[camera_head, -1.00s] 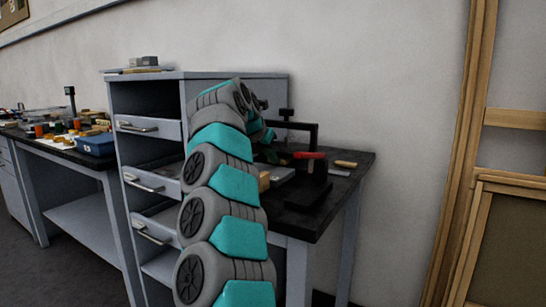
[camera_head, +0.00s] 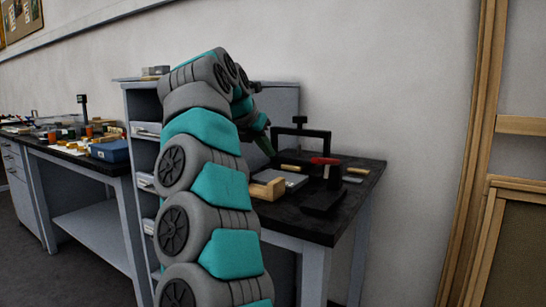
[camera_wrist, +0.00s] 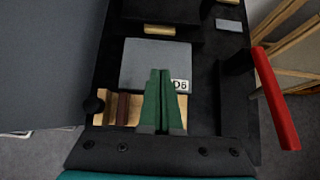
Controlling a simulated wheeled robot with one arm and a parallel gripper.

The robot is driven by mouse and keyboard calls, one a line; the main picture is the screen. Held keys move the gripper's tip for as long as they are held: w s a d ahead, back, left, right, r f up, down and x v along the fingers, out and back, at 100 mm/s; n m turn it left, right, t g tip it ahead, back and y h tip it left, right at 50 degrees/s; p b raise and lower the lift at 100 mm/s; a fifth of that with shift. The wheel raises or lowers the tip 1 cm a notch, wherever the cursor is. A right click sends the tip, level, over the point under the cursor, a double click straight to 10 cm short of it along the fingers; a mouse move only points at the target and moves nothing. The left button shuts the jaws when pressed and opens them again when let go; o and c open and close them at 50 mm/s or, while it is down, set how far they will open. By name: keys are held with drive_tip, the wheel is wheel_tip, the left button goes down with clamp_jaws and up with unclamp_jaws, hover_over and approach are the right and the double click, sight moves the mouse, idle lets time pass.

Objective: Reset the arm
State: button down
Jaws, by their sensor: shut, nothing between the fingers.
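My arm, teal and grey, rises in the middle of the head view and bends over at the top toward the right-hand table. My gripper (camera_wrist: 157,80) shows in the wrist view as two green fingers side by side, shut with nothing between them. It points down over the table, above a grey block (camera_wrist: 140,62) with a label reading "D6". In the head view my gripper (camera_head: 267,148) hangs over the left part of the dark table top (camera_head: 322,225), partly hidden by my arm.
A black press-like stand with a red handle (camera_head: 325,160) stands on the table; the red handle is also at the right of the wrist view (camera_wrist: 277,100). A wooden block (camera_head: 267,190) lies near the front edge. A grey drawer cabinet (camera_head: 143,150) is left of my arm.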

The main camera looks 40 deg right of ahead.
drive_tip(key=shift+s+a+r, duration=0.15)
drive_tip(key=shift+a+r, duration=0.2)
